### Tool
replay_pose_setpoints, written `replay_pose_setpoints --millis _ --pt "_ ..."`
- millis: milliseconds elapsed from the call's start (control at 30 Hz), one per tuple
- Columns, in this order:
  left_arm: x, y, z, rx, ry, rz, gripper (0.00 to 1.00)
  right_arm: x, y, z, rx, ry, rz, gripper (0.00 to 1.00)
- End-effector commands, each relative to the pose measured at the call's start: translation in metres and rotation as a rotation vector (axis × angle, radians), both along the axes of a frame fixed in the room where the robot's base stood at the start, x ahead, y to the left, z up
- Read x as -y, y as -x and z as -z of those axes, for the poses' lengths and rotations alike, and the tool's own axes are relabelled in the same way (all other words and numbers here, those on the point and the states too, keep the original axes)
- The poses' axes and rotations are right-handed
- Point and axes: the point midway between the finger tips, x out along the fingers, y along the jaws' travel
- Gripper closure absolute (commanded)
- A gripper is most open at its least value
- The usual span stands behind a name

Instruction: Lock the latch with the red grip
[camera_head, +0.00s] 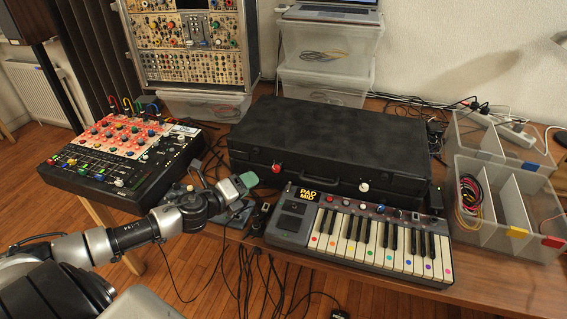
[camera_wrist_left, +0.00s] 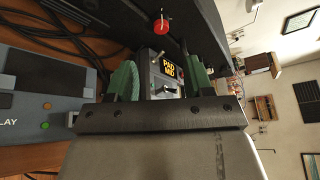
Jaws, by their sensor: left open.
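The latch with the red grip (camera_head: 277,167) is on the front face of a closed black case (camera_head: 330,125), towards its left end. In the left wrist view the red grip (camera_wrist_left: 160,27) shows above the gap between the fingers, clear of both. A second latch, with a white grip (camera_head: 363,187), is further right on the same face. My left gripper (camera_head: 243,184), with green finger pads, is left of the red grip and a little lower in the picture. In the left wrist view (camera_wrist_left: 163,80) its fingers are apart with nothing held. My right gripper is not in view.
A small keyboard (camera_head: 360,235) lies close in front of the case. A mixer (camera_head: 120,155) stands at left. A grey pedal (camera_head: 236,214) lies below my left gripper, with cables nearby. Clear bins (camera_head: 500,185) stand at right. A synth rack (camera_head: 190,45) is behind.

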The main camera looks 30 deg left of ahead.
Motion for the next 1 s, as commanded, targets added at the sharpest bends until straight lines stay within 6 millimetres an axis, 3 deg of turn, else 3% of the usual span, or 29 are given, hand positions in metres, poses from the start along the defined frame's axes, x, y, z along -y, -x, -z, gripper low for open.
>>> replay_pose_setpoints --millis 133,400,733,1000 --pt "0.001 -0.007 0.0 0.003 0.0 -0.001 0.48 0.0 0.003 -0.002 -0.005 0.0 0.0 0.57" --pt "0.006 -0.04 0.006 0.003 0.003 -0.003 0.48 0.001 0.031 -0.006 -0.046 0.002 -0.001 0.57" --pt "0.014 -0.086 0.018 0.002 0.001 -0.002 0.48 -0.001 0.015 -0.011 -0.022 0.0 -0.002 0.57" --pt "0.017 -0.103 0.022 0.001 0.0 -0.001 0.48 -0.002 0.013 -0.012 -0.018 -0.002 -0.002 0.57"
